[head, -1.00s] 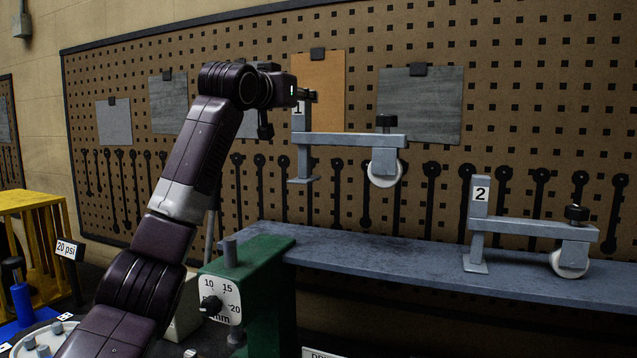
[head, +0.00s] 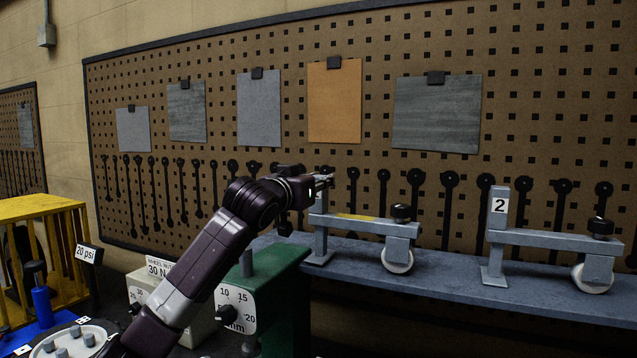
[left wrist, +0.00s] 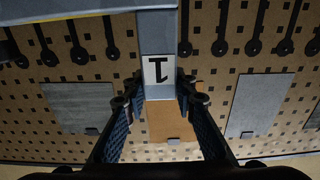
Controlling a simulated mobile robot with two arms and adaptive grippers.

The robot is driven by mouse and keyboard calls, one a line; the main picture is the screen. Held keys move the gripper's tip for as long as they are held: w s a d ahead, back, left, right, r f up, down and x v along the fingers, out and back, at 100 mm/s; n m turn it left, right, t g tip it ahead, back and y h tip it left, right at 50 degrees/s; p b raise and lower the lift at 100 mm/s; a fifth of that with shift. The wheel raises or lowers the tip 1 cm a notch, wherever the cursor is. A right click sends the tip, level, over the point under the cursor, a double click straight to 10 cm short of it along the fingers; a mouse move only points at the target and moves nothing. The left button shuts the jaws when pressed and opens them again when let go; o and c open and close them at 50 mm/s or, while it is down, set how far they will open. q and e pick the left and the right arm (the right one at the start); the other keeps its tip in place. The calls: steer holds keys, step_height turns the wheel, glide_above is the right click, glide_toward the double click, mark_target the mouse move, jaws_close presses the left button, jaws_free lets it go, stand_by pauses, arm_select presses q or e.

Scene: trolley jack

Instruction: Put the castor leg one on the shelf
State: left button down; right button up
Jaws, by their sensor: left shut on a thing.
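Castor leg one (head: 357,226) is a grey bracket with a black knob and a white wheel. In the head view it is upright at the left part of the blue-grey shelf (head: 440,280), its foot and wheel at the shelf's surface; I cannot tell whether they bear on it. My left gripper (head: 328,178) is at the top of its upright post, shut on it. In the left wrist view the label "1" on the post (left wrist: 158,70) shows between the fingers (left wrist: 160,100). My right gripper is not in view.
Castor leg two (head: 545,240) stands on the shelf to the right, with a gap between the two. A green block with a dial (head: 275,290) is at the shelf's left end. A yellow rack (head: 40,220) is at far left. A pegboard (head: 540,100) stands behind.

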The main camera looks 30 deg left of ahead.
arm_select(q)
steer(key=shift+s, duration=0.1)
steer(key=c, duration=2)
jaws_free()
steer(key=shift+f, duration=0.3)
steer(key=o, duration=0.4)
steer(key=shift+s, duration=0.1)
steer(key=s+b, duration=0.4)
steer(key=s, duration=0.8)
steer(key=shift+d, duration=0.35)
steer(key=shift+w, duration=0.1)
